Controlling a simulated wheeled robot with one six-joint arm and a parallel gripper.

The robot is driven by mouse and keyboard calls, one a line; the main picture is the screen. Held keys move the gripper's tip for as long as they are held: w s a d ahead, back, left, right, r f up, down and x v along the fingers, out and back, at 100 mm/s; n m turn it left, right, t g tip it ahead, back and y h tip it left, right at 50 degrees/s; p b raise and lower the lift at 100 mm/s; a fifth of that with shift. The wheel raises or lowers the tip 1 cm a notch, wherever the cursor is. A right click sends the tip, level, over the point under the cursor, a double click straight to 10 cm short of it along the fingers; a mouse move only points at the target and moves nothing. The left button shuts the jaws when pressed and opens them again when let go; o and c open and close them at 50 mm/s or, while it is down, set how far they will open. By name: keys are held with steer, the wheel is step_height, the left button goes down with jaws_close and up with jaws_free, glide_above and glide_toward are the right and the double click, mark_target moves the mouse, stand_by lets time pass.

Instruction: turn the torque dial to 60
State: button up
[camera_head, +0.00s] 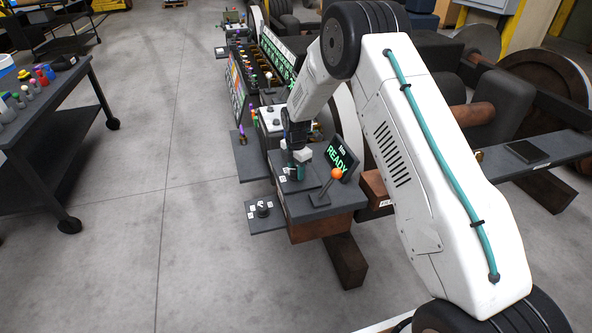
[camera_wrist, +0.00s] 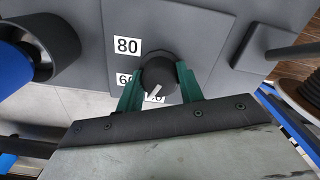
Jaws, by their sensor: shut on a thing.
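The torque dial (camera_wrist: 158,74) is a dark round knob on a grey panel in the wrist view. Its white pointer line slants to the lower left, between the label 60 (camera_wrist: 123,79) and a partly hidden label below the knob. The label 80 (camera_wrist: 127,45) is at its upper left. My gripper (camera_wrist: 157,86) has its green fingers on both sides of the knob, shut on it. In the head view my gripper (camera_head: 298,172) reaches down onto the top of the grey box, and the dial cannot be made out there.
A READY screen (camera_head: 343,158) and a lever with an orange ball (camera_head: 337,173) stand on the same box, right of my gripper. A lower plate holds another small black knob (camera_head: 263,209). A cart (camera_head: 60,130) stands at left, with open floor between.

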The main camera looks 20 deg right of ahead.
mark_target(296, 169)
steer(key=m, duration=0.4)
steer(key=shift+m, duration=0.3)
steer(key=m, duration=0.4)
stand_by(0.3)
steer(key=o, duration=1)
steer(key=shift+r, duration=0.1)
step_height(296, 169, up, 8)
steer(key=shift+f, duration=0.2)
steer(key=shift+m, duration=0.4)
